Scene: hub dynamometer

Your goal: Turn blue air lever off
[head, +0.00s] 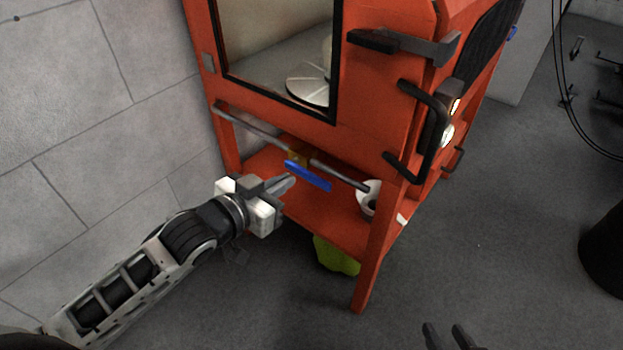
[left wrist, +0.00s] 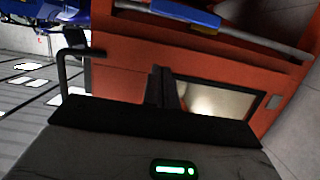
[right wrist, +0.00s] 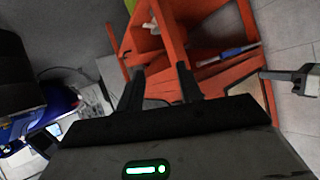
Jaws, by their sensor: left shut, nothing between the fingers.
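The blue air lever (head: 309,177) sits on a brass valve (head: 298,157) in the grey pipe that crosses the lower part of the orange cabinet. It lies roughly in line with the pipe. My left gripper (head: 290,181) is shut and empty, its tips just left of and slightly below the lever; I cannot tell if they touch. The left wrist view shows the lever (left wrist: 186,13) at the top edge, above the closed fingers (left wrist: 162,86). My right gripper (head: 452,336) is open and empty at the bottom edge, far from the lever. The right wrist view shows its parted fingers (right wrist: 160,85).
The orange cabinet (head: 372,115) has a window, a black handle (head: 432,125) and a lower shelf (head: 262,165). A white roll-like object (head: 368,198) sits on the shelf. A yellow-green object (head: 335,256) lies underneath. A block wall stands at left; floor at right is largely clear.

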